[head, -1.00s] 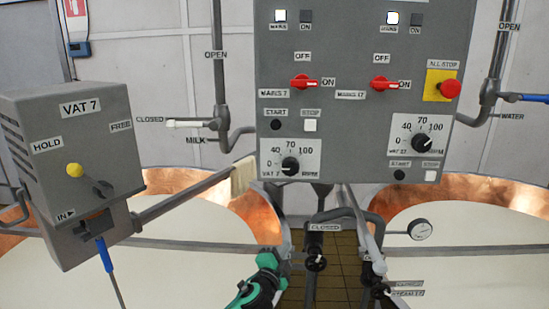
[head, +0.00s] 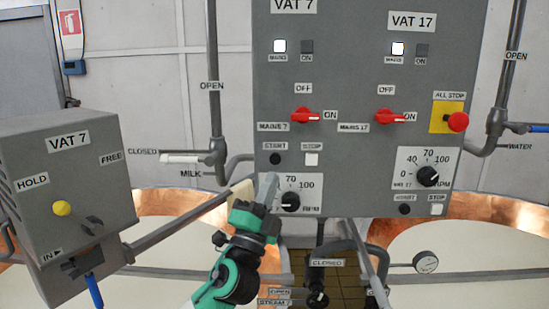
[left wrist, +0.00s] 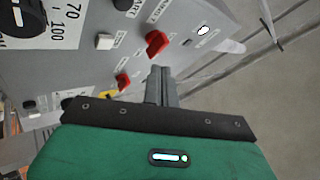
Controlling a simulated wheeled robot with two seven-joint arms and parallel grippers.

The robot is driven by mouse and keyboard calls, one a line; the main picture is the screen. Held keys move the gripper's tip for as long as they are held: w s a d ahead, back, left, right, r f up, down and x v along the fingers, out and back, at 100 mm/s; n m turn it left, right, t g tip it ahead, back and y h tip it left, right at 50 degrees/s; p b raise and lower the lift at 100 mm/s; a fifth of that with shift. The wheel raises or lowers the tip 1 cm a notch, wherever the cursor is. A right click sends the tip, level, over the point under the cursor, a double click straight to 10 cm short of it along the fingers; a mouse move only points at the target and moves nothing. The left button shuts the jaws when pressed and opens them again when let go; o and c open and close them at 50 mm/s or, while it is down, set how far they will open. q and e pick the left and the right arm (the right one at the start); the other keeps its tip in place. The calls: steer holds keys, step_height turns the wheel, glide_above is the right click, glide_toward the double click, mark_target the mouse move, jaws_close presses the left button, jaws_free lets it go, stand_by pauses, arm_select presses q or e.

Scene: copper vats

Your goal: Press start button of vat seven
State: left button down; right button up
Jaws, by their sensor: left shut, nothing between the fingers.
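The vat 7 start button (head: 275,158) is a small black round button under its START label, on the left half of the grey control panel (head: 352,60). The white stop button (head: 311,159) is to its right, and also shows in the left wrist view (left wrist: 104,41). My left gripper (head: 267,186) is shut and empty, its tips just below the start button and overlapping the left of the vat 7 speed dial (head: 290,201). I cannot tell if the tips touch the panel. The left wrist view shows the shut fingers (left wrist: 161,82). My right gripper is not in view.
Red mains switches (head: 305,116) sit above the buttons. A red all-stop button (head: 458,122) is at the panel's right. The VAT 7 box (head: 68,165) stands at left, pipes (head: 330,245) below the panel, and copper vats (head: 165,210) behind.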

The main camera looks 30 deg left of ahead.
mark_target(275, 159)
arm_select(q)
steer(key=shift+w, duration=0.1)
steer(key=w+a+b, duration=0.1)
steer(key=w+a, duration=0.3)
steer(key=w, duration=0.3)
steer(key=shift+w+a+b, duration=0.2)
steer(key=shift+a+b, duration=0.05)
steer(key=shift+b, duration=0.05)
stand_by(0.4)
stand_by(1.1)
stand_by(0.6)
steer(key=shift+w+a, duration=0.2)
steer(key=shift+w, duration=0.15)
